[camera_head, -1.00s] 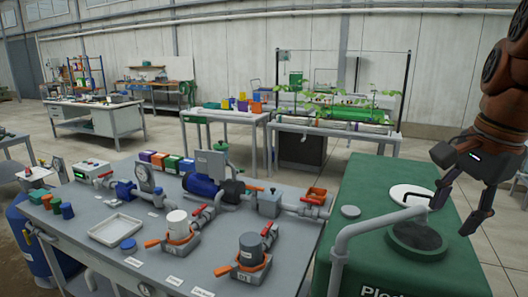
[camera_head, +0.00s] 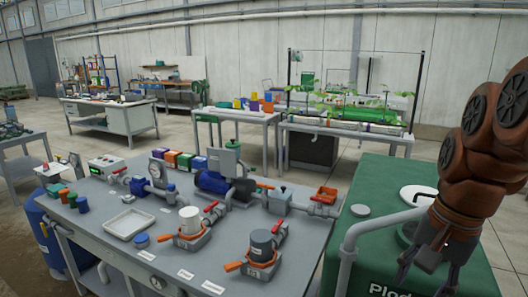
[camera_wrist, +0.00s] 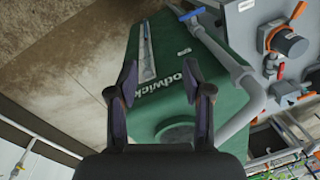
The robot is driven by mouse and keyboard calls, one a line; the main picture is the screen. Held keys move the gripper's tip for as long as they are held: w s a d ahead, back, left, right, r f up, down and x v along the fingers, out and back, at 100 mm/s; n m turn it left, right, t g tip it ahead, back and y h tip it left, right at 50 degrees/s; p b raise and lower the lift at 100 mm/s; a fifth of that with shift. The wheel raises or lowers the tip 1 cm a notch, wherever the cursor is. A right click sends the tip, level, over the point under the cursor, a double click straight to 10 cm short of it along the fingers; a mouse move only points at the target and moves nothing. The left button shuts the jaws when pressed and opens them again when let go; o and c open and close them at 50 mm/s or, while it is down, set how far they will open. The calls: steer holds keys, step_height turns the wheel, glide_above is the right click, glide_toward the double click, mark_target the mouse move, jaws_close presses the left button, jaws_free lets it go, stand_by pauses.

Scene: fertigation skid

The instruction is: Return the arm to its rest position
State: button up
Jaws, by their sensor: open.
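My orange-brown arm folds in from the right edge of the head view. My gripper (camera_head: 432,258) points downward beside the green tank (camera_head: 375,235); the arm hides part of the tank's top. The wrist view shows my gripper (camera_wrist: 163,92) with its two dark fingers spread apart and nothing between them. Beyond the fingers lies the green tank (camera_wrist: 175,75) with white lettering and a round dark opening (camera_wrist: 178,133).
A grey pipe (camera_head: 350,245) bends over the tank's left side. The grey skid table (camera_head: 130,262) to the left carries a blue pump (camera_head: 212,180), a white-capped filter (camera_head: 190,218), a dark-capped filter (camera_head: 261,243) and a white tray (camera_head: 129,224). Concrete floor is open behind.

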steer(key=s+a+f+n+g, duration=0.1)
steer(key=s+a+f+n, duration=0.2)
steer(key=s+f+n, duration=0.2)
steer(key=s+a+f+n+g+h, duration=0.1)
steer(key=s+a+f+n, duration=0.3)
steer(key=s+f, duration=0.4)
step_height(320, 180, down, 4)
steer(key=shift+f+n, duration=0.2)
steer(key=shift+n, duration=0.2)
